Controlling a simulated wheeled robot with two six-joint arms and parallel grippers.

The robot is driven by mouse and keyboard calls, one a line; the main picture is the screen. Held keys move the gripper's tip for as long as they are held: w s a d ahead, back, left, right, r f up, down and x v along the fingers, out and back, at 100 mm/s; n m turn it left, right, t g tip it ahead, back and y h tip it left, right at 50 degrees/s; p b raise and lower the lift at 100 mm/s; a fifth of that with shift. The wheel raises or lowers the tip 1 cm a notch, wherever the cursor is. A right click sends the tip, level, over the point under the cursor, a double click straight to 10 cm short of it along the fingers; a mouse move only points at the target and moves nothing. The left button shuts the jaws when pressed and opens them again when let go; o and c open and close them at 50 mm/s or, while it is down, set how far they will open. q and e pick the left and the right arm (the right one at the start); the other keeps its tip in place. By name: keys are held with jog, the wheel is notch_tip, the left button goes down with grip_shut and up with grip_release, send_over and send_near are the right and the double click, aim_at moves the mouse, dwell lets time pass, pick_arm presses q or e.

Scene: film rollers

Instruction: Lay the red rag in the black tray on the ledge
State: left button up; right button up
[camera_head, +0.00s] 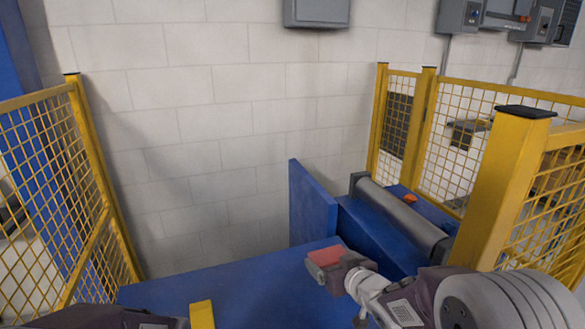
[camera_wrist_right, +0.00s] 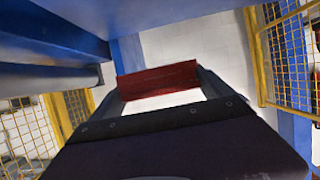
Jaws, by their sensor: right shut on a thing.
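My right gripper (camera_head: 322,264) is shut on the red rag (camera_head: 326,256), above the blue surface near the middle of the head view. In the right wrist view, the rag (camera_wrist_right: 158,80) is a flat red strip spanning the gap between the two fingertips (camera_wrist_right: 160,92). My left arm shows only as a dark link at the bottom left of the head view; its gripper is out of view. I cannot make out the black tray or its ledge for certain in either view.
A blue machine with an upright panel (camera_head: 312,207) and a long grey roller (camera_head: 402,215) stands right of centre. A small orange thing (camera_head: 410,198) lies beside the roller. A yellow block (camera_head: 202,315) is at the bottom. Yellow mesh fences (camera_head: 510,185) stand on both sides.

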aim_at(330, 257)
notch_tip(330, 257, up, 10)
jog(key=p, duration=0.7)
pick_arm(q)
notch_tip(330, 257, up, 10)
jog(key=shift+f, duration=0.25)
pick_arm(e)
jog(key=shift+f, duration=0.3)
jog(key=shift+a+r, duration=0.1)
